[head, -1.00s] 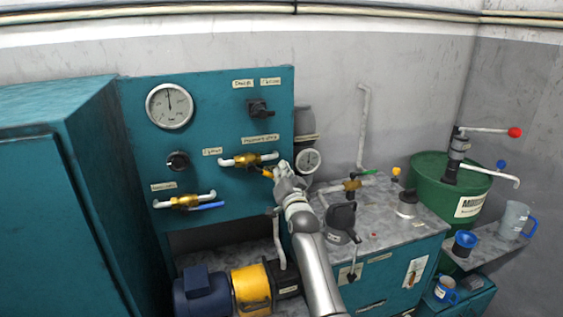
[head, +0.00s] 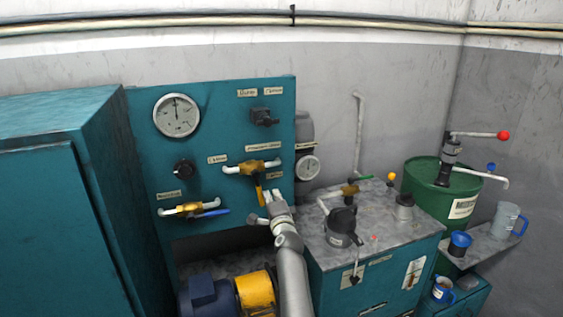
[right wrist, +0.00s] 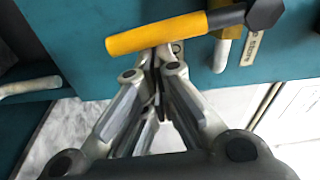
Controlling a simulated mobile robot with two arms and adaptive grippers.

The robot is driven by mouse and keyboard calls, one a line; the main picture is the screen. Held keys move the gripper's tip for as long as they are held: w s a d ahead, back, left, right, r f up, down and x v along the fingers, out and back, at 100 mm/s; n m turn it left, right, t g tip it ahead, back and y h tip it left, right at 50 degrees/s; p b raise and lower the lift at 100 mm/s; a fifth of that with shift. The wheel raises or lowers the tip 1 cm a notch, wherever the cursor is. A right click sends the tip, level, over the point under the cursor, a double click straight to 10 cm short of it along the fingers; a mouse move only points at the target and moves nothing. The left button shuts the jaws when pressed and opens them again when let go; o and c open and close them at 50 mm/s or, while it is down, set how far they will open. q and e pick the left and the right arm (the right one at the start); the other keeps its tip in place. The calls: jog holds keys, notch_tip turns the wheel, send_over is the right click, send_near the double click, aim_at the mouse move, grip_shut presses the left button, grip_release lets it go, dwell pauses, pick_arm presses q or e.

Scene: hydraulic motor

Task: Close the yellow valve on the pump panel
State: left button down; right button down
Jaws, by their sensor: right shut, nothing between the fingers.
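The yellow valve has a brass body (head: 251,167) on a short white pipe on the teal pump panel (head: 225,120). Its yellow handle (head: 260,194) points down, across the line of the pipe. My right gripper (head: 271,197) is just right of the handle's lower end. In the right wrist view the yellow handle (right wrist: 160,33) runs across just beyond my shut fingertips (right wrist: 159,54); nothing is between them. I cannot tell whether they touch it. My left gripper is not in view.
A blue-handled valve (head: 190,209) sits lower left on the panel, below a black knob (head: 184,168). A pressure gauge (head: 176,115) is above. A blue and yellow motor (head: 232,293) stands below. A grey-topped cabinet (head: 385,225) and a green drum (head: 430,180) are at right.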

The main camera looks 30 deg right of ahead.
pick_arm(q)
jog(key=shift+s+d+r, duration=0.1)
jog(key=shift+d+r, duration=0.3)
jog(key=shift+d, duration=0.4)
pick_arm(e)
jog(key=shift+w+a+f+m, duration=0.15)
jog(key=shift+a+f+m, duration=0.2)
jog(key=shift+a+m, duration=0.4)
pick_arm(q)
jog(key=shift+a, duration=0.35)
pick_arm(e)
jog(key=shift+d, duration=0.1)
